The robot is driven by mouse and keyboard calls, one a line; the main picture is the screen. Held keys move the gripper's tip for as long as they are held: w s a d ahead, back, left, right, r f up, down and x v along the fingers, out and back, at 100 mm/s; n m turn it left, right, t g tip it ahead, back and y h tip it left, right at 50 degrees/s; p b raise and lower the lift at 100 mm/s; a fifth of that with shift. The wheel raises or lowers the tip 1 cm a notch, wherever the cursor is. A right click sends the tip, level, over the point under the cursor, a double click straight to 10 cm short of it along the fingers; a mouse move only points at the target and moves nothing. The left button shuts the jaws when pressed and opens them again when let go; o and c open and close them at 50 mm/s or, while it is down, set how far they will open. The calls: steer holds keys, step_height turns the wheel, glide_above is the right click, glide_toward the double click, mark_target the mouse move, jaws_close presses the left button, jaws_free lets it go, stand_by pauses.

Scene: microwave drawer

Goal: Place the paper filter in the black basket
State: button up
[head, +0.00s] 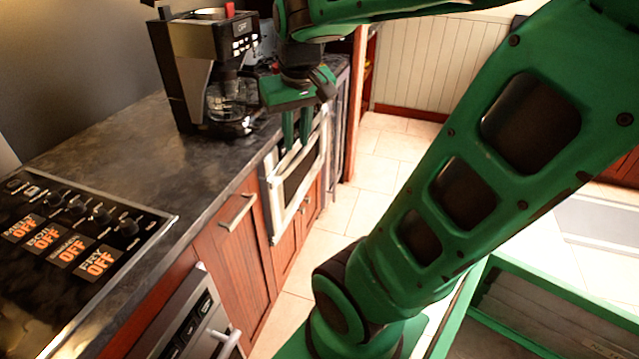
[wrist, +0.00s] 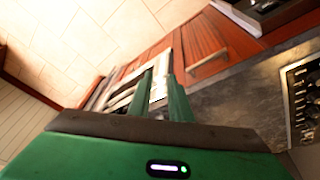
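My gripper (head: 297,140) hangs pointing down in front of the counter edge, to the right of the coffee maker (head: 188,62). Its two green fingers are apart, and I see nothing held between them; the wrist view also shows the gap between the fingers (wrist: 160,88). The coffee maker is black and silver, with a glass carafe (head: 232,100) at its base. I cannot make out a paper filter in either view. I cannot pick out a separate black basket either; my arm covers part of the area right of the coffee maker.
The dark countertop (head: 120,140) is mostly clear between coffee maker and cooktop (head: 75,225). A white-framed microwave drawer (head: 297,178) is below the gripper. Cabinet handles (head: 238,212) and an oven handle (head: 226,343) stick out. Tiled floor (head: 345,205) lies open to the right.

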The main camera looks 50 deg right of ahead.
steer(key=s+a+f+g+y, duration=0.1)
steer(key=s+a+f, duration=0.1)
steer(key=s+f, duration=0.2)
steer(key=s+a+f+m+g+y, duration=0.1)
steer(key=s+a+f+g, duration=0.1)
steer(key=s, duration=0.6)
steer(key=shift+a+f, duration=0.6)
steer(key=shift+f, duration=0.3)
steer(key=shift+w, duration=0.1)
